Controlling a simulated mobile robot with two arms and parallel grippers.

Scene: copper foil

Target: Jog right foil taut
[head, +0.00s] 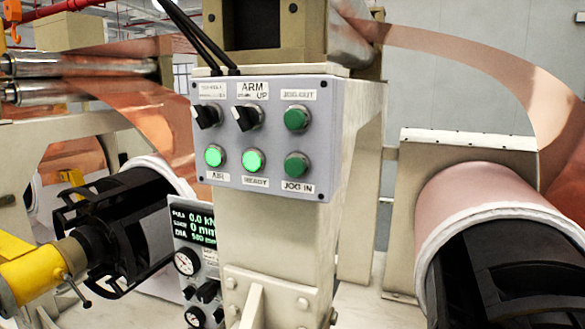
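A grey control box (272,135) stands in the middle. Its JOG OUT button (297,118) and JOG IN button (297,165) are dark green and look unlit. The AIR button (214,156) and READY button (253,160) glow bright green. The ARM switch (248,117) is a black knob. The right copper foil (470,60) leaves the roller at top centre and bows in a wide, loose-looking curve down the right side. The right roll (470,185) has a pinkish face and white rim. Neither of my grippers is in view.
A display (193,225) below the box reads 0.0 kN and 0 mm, with gauges (187,262) under it. A black shaft (120,225) with a yellow end (35,275) stands left. Another black core (515,275) fills the lower right. Left foil (150,105) hangs behind.

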